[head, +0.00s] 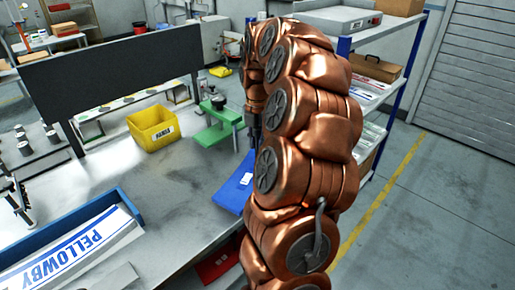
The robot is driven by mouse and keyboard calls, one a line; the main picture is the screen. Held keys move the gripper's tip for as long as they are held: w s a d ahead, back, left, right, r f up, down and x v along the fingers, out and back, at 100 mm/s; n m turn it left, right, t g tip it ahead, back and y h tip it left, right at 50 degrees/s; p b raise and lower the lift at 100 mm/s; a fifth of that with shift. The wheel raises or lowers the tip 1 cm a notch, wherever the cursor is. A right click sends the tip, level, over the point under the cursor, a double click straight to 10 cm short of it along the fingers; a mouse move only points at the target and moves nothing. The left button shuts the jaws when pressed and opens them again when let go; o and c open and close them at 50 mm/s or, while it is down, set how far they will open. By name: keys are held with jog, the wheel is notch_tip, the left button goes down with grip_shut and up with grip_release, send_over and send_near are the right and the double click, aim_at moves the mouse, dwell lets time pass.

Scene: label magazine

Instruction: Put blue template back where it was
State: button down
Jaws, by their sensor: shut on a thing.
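The blue template (235,189) is a flat blue plate with a small white label. It shows at the right edge of the grey worktable (150,205), tilted in the picture, and my copper arm hides its right part. My gripper (254,138) points down at the plate's far end and is shut on it. The fingertips are partly hidden by my arm. I cannot tell whether the plate touches the table.
A green fixture (217,132) stands just left of my gripper. A yellow bin (152,127) is farther left. A blue tray (120,199) with PELLOWBY sheets lies front left. A dark panel (110,75) stands behind. A blue-framed shelf (400,75) is at right. The table's middle is clear.

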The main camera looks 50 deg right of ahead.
jog(key=shift+f+p, duration=0.5)
jog(key=shift+f, duration=0.9)
jog(key=shift+f, duration=0.1)
jog(key=c, duration=1.1)
grip_release()
notch_tip(320, 180, up, 11)
jog(key=shift+w+r+b, duration=0.1)
jog(key=shift+r+b, duration=0.05)
jog(key=shift+b, duration=0.95)
jog(key=shift+r, duration=0.45)
jog(key=shift+a, duration=0.15)
